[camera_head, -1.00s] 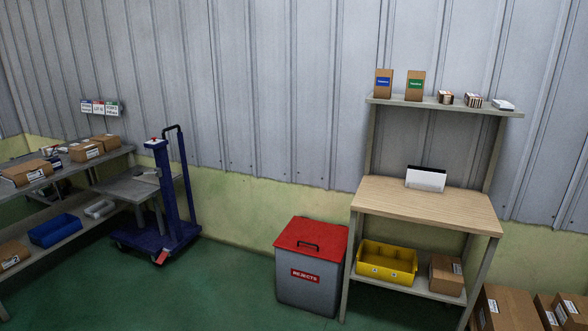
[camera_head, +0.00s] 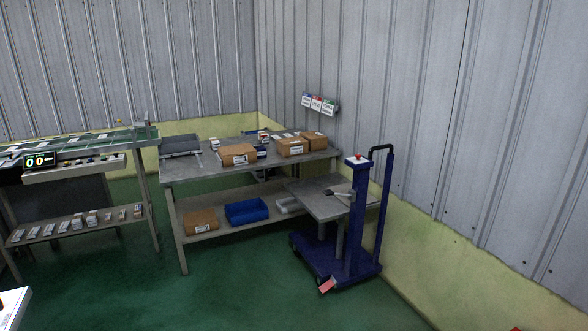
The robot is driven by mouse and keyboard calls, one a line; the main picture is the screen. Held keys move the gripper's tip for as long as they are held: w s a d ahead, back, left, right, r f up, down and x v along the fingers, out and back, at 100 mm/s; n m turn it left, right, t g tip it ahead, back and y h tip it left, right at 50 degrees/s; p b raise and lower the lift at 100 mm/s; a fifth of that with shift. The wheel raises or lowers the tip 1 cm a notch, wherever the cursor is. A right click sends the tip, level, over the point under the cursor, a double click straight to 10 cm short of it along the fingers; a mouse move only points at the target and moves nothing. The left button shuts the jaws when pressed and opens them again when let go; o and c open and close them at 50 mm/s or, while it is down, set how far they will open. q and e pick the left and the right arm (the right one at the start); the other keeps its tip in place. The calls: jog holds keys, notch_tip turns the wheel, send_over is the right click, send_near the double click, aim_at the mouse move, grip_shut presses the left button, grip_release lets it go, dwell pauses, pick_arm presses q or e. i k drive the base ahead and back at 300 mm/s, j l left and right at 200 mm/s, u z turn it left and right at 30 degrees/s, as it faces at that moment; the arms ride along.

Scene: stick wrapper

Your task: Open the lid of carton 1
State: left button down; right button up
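Several brown cartons stand in the head view, and I cannot tell which is carton 1. Another carton (camera_head: 201,221) lies on the bench's lower shelf. They look closed, though they are too small to make out the lids. Neither of my grippers shows in this view.
A grey workbench (camera_head: 190,172) stands by the corner, with a blue bin (camera_head: 246,211) on its lower shelf. A blue lift cart (camera_head: 361,225) stands at its right. A conveyor table (camera_head: 80,150) is at the left. The green floor (camera_head: 230,285) in front is clear.

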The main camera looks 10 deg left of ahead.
aim_at(240, 149)
jog(key=i+l+u, duration=0.1)
jog(key=i+u, duration=0.35)
jog(key=i, duration=1.35)
